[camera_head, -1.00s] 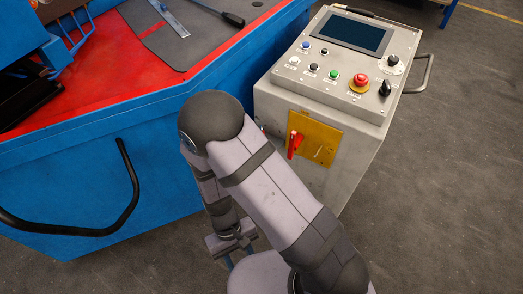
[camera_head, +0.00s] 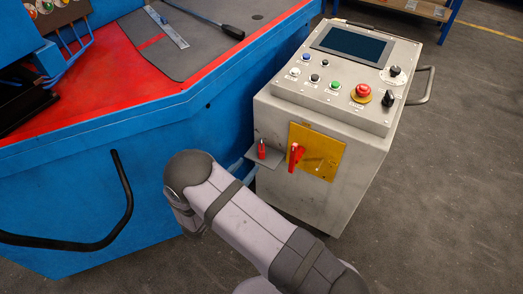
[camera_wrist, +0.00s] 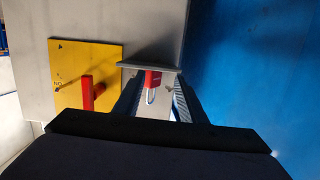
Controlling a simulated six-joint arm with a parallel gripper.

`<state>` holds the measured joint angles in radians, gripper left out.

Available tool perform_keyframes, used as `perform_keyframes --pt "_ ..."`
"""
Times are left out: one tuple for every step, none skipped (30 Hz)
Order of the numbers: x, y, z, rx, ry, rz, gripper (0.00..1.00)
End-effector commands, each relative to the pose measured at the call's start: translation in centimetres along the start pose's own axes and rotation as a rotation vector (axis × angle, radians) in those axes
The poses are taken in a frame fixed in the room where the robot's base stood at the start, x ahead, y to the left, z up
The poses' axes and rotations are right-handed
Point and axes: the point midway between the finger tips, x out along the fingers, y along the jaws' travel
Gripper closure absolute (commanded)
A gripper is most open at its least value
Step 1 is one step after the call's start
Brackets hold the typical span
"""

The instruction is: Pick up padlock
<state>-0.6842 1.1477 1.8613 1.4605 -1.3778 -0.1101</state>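The padlock (camera_head: 262,149) has a red body and stands on a small grey shelf (camera_head: 272,161) on the side of the grey control cabinet. In the wrist view the padlock (camera_wrist: 153,78) appears upside down, its pale shackle pointing to the bottom of the picture. My gripper (camera_wrist: 160,83) is open; its two fingers show on either side of the padlock, with visible gaps. I cannot tell whether the tips reach its depth. In the head view my gripper (camera_head: 242,171) is just left of the shelf, mostly hidden behind my arm.
A yellow plate (camera_head: 318,150) with a red switch handle (camera_head: 296,157) is close to the right of the shelf. The cabinet (camera_head: 280,122) carries buttons and a screen on top. A blue machine (camera_head: 150,160) stands close on the left, with a black handle bar (camera_head: 124,190).

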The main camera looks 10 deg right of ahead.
Motion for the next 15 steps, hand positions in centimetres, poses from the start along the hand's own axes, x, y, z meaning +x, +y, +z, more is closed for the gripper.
perform_keyframes --pt "0.0 0.4 -1.2 -0.003 0.048 0.016 0.63" --pt "-0.1 0.5 -1.9 -0.005 0.075 0.021 0.63" --pt "-0.1 0.6 -2.7 -0.008 0.106 0.025 0.63" --pt "-0.2 0.7 -3.1 -0.01 0.126 0.027 0.63" --pt "-0.3 0.7 -3.6 -0.013 0.142 0.029 0.63" --pt "-0.3 0.8 -4.0 -0.016 0.158 0.031 0.63" --pt "-0.4 0.8 -4.2 -0.017 0.168 0.032 0.63" --pt "-0.4 0.8 -4.4 -0.019 0.175 0.032 0.63" --pt "-0.4 0.8 -4.5 -0.021 0.18 0.033 0.63" --pt "-0.4 0.8 -4.5 -0.025 0.181 0.033 0.63" --pt "-0.4 0.8 -4.5 -0.027 0.18 0.033 0.63" --pt "-0.3 0.8 -4.5 -0.028 0.179 0.034 0.63" --pt "-0.2 0.8 -4.5 -0.027 0.179 0.034 0.63" --pt "0.0 0.8 -4.5 -0.027 0.179 0.035 0.63" --pt "0.3 0.9 -4.6 -0.027 0.179 0.035 0.63"
